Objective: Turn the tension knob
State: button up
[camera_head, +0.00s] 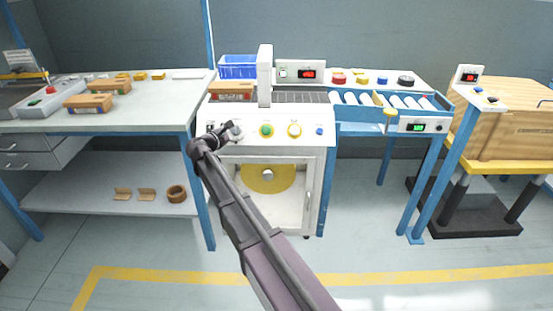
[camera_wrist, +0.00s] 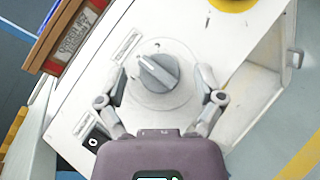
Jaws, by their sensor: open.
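The tension knob (camera_wrist: 158,72) is a grey dial with a raised grip bar, set on a round plate on the white machine panel. In the wrist view my gripper (camera_wrist: 163,84) has its two fingers spread, one on each side of the knob. I cannot tell whether either finger touches it. In the head view my gripper (camera_head: 229,130) is at the left end of the machine's front panel (camera_head: 280,144) and covers part of the knob (camera_head: 237,133).
Right of the knob are a green button (camera_head: 267,131), a yellow-ringed dial (camera_head: 295,130) and a blue button (camera_head: 319,131). A brown box (camera_head: 232,91) and white column (camera_head: 265,75) stand above. A workbench (camera_head: 150,115) is left, a roller conveyor (camera_head: 365,115) right.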

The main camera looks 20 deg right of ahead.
jog(key=n+t+y+b, duration=0.1)
jog(key=n, duration=0.1)
jog(key=n+t+y, duration=0.1)
jog(key=n+t, duration=0.1)
jog(key=shift+s+d+f+n+b, duration=0.1)
jog(key=shift+s+d+n+b, duration=0.1)
jog(key=shift+n+b, duration=0.2)
jog(key=n+t+y, duration=0.1)
jog(key=n, duration=0.1)
jog(key=n+t+y, duration=0.1)
jog(key=n+y, duration=0.1)
jog(key=shift+n+b, duration=0.35)
jog(key=shift+n, duration=0.05)
jog(key=v, duration=1.4)
jog(key=s+d+r+m+g+h+p, duration=0.1)
jog(key=s+d+r+m+g+p, duration=0.15)
jog(key=d+m+p, duration=0.4)
jog(key=s+d+r+m+g+p, duration=0.1)
jog(key=s+d+m+g+p, duration=0.35)
jog(key=m+p, duration=0.2)
jog(key=s+d+r+m+g+y+p, duration=0.2)
jog(key=s+m+g+p, duration=0.3)
jog(key=s+m+p, duration=0.3)
jog(key=shift+s+d+m+y+p, duration=0.4)
jog(key=shift+d+m, duration=0.2)
jog(key=shift+d, duration=0.3)
jog(key=shift+r, duration=0.15)
